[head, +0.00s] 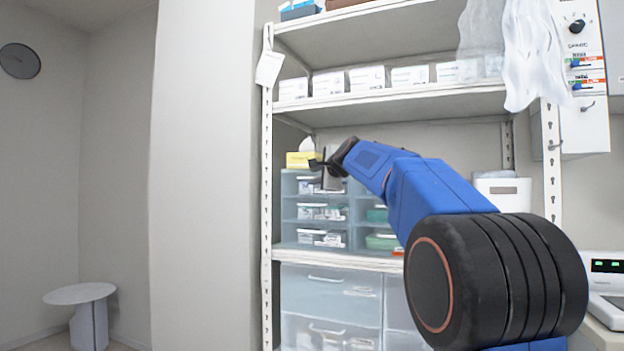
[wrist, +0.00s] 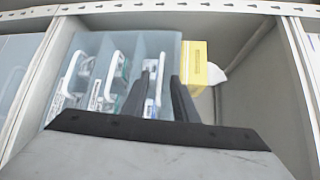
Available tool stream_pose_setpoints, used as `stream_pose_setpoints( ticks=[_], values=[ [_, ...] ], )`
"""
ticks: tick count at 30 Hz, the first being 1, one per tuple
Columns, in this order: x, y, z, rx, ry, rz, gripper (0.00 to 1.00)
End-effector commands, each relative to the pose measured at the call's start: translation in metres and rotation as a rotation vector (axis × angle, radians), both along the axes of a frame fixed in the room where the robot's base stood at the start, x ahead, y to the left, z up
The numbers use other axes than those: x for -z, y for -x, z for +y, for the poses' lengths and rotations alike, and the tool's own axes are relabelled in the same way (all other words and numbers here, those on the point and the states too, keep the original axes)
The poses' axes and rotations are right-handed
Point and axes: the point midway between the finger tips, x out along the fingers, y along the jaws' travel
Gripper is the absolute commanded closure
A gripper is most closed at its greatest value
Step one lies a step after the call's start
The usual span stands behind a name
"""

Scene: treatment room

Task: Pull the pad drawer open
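A translucent blue drawer unit (head: 290,212) stands on the middle shelf, with several small drawers, some with white handles. No label shows which one is the pad drawer. My gripper (head: 318,166) is at the front of the left column's top drawer and partly hides it. In the wrist view the unit lies sideways, and the top drawer's white handle (wrist: 160,78) shows between the two dark fingers of my gripper (wrist: 165,88). The fingers are apart, one on each side of the handle. I cannot tell whether they touch it. The drawers look closed.
A yellow tissue box (head: 300,160) sits on top of the unit; it also shows in the wrist view (wrist: 195,65). White shelf posts (head: 267,200) flank the shelf. Larger drawers (head: 330,295) are below. A small round table (head: 80,294) stands far left.

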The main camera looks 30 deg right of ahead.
Motion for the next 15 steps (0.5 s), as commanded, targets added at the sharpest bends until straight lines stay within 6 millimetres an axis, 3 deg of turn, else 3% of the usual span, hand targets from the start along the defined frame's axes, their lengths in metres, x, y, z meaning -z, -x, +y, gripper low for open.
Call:
stream_pose_setpoints(
  ticks=[6, 15],
  values=[
    [0.003, -0.025, -0.002, 0.000, 0.001, 0.000, 0.74],
    [0.005, -0.034, -0.004, 0.000, 0.000, 0.000, 0.74]
  ],
)
